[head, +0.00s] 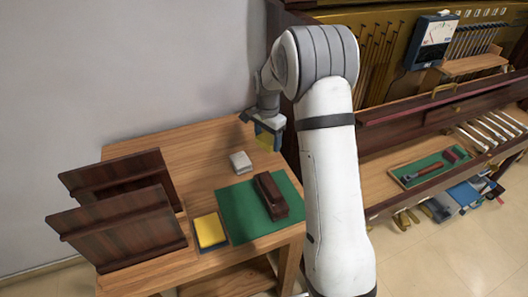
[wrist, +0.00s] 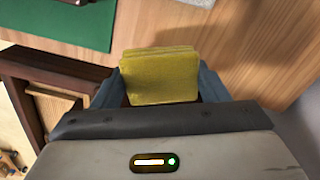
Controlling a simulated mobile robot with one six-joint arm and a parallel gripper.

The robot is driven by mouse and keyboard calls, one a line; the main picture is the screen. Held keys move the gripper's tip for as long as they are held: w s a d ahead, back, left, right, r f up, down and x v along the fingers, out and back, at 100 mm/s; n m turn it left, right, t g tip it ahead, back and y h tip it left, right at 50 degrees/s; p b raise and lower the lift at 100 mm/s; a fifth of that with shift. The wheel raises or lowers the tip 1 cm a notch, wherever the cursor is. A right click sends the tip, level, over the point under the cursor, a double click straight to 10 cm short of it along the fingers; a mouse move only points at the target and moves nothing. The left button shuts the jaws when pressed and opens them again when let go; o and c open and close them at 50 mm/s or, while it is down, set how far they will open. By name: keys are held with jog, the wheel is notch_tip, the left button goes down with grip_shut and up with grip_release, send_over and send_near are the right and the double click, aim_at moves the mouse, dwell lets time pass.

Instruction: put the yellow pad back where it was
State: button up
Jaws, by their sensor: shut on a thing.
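My gripper (head: 268,138) is shut on a yellow pad (wrist: 160,76). In the wrist view the pad sits between the two blue-grey fingers, its layered top edge showing. In the head view only a bit of the held pad shows under the gripper, above the far right part of the wooden table (head: 190,150). A second yellow piece (head: 210,230) lies in a small dark tray (head: 198,220) at the table's front, left of the green mat (head: 245,222).
A dark brown block (head: 270,195) lies on the green mat. A white block (head: 240,162) stands behind the mat. Two dark wooden panels (head: 120,228) stand at the table's left. The piano body (head: 400,110) is close on the right. The table's back middle is clear.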

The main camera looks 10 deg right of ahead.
aim_at(267, 158)
jog(key=shift+a+f, duration=0.1)
jog(key=shift+f, duration=2.75)
jog(key=shift+s, duration=0.1)
jog(key=shift+f, duration=0.2)
jog(key=o, duration=0.9)
jog(key=shift+o, duration=0.2)
jog(key=shift+r, duration=0.1)
notch_tip(267, 158, up, 12)
jog(key=shift+r, duration=0.1)
jog(key=s+r+n, duration=0.2)
jog(key=s+n, duration=0.1)
jog(key=s, duration=0.7)
jog(key=s+r+n+t, duration=0.1)
jog(key=s+r+n, duration=0.2)
jog(key=s, duration=0.8)
jog(key=s+r+n+t, duration=0.1)
jog(key=s+n, duration=0.4)
jog(key=s, duration=0.6)
jog(key=shift+s+a+r, duration=0.2)
jog(key=shift+s+r, duration=0.05)
jog(key=shift+r, duration=0.6)
